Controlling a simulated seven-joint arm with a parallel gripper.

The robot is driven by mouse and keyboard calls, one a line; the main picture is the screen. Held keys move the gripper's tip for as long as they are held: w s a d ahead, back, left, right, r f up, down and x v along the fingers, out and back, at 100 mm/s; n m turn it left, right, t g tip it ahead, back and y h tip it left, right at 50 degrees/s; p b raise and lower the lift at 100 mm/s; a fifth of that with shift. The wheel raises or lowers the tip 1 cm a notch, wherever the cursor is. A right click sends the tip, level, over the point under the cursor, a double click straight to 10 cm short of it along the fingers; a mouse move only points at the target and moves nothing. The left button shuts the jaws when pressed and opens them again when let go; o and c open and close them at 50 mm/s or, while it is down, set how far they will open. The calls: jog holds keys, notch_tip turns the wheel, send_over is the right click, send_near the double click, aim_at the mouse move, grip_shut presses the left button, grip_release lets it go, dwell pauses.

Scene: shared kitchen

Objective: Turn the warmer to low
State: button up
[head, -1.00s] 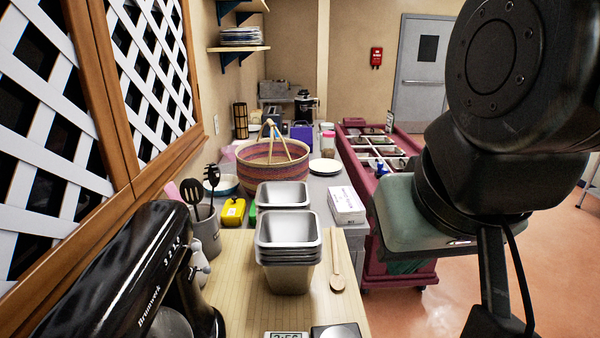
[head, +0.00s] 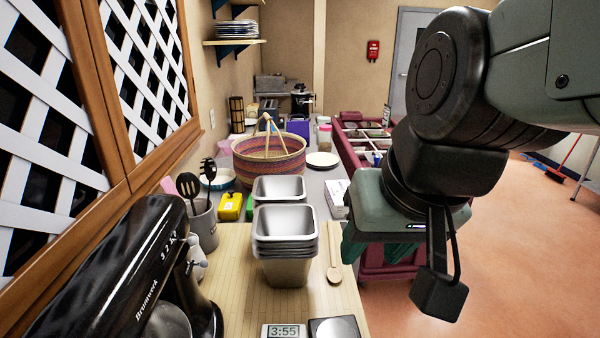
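I cannot make out a warmer or its control for certain in the head view. A small dark appliance (head: 302,100) stands at the far end of the counter, too small to identify. My gripper (head: 440,292) hangs at the right, out over the floor beyond the counter's right edge. A dark block on a thin bar shows at its lower end. It touches nothing that I can see. The fingertips cannot be told apart, so its opening is unclear.
Stacked metal pans (head: 285,245), a wooden spoon (head: 334,262) and a mixer (head: 115,280) stand on the near wooden top. A woven basket (head: 268,165) is behind. A maroon cart (head: 350,158) stands right of the counter. The floor (head: 530,240) at right is open.

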jog(key=shift+o, duration=0.9)
jog(key=w+a+f+g+y, duration=0.1)
jog(key=w+f, duration=0.3)
jog(key=f, duration=0.1)
jog(key=shift+a+f+m, duration=0.3)
jog(key=shift+m, duration=0.1)
jog(key=w+d+f+m+g, duration=0.1)
jog(key=f, duration=1)
jog(key=w+d+f+m+g+h, duration=0.1)
jog(key=f, duration=1)
jog(key=w+d+f+m+g, duration=0.1)
jog(key=f+m, duration=0.1)
jog(key=f, duration=0.9)
jog(key=shift+w+d+h, duration=0.1)
jog(key=shift+h, duration=0.3)
jog(key=shift+c, duration=0.3)
jog(key=c, duration=1)
